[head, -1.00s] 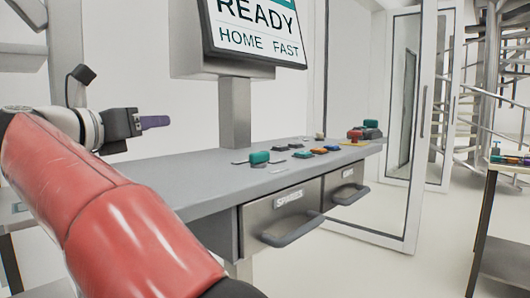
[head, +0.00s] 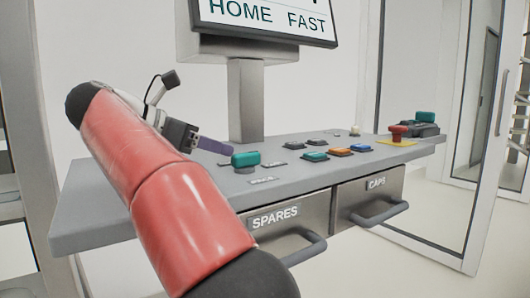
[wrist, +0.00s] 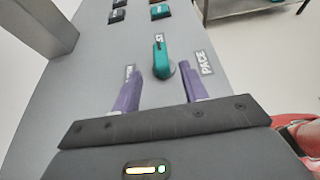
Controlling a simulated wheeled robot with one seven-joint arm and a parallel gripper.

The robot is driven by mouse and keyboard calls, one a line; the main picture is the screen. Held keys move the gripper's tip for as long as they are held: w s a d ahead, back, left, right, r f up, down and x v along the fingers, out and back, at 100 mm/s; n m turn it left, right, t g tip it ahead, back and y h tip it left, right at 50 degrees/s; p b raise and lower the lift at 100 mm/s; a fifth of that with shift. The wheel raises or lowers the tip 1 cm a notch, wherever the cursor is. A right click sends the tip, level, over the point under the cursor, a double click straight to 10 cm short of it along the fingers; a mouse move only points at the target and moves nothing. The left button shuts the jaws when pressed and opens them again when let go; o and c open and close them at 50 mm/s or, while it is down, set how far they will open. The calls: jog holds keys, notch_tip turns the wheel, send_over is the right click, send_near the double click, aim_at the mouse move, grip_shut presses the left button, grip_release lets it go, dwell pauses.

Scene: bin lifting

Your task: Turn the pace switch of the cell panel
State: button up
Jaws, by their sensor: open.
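The pace switch is a teal knob on a grey base (head: 245,160) at the left part of the cell panel (head: 105,205). In the wrist view the knob (wrist: 162,60) has a dark line that points toward a partly hidden label ending in "ST" (wrist: 159,38). The label "PACE" (wrist: 206,62) lies to its right. My gripper (wrist: 160,72) is open, its two purple fingers on either side of the knob's near end. I see no clear contact. In the head view my gripper (head: 217,146) is just left of the knob.
A screen (head: 262,17) on a post reads "HOME FAST". Several push buttons (head: 339,152), a red mushroom button (head: 398,132) and another teal knob (head: 425,117) sit farther right. Drawers marked "SPARES" (head: 290,226) and "CAPS" (head: 370,194) have protruding handles. A glass door (head: 445,190) stands at right.

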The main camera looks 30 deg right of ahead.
aim_at(240, 154)
jog(key=x, duration=0.7)
jog(key=shift+d+f, duration=0.1)
jog(key=shift+d, duration=0.15)
grip_shut()
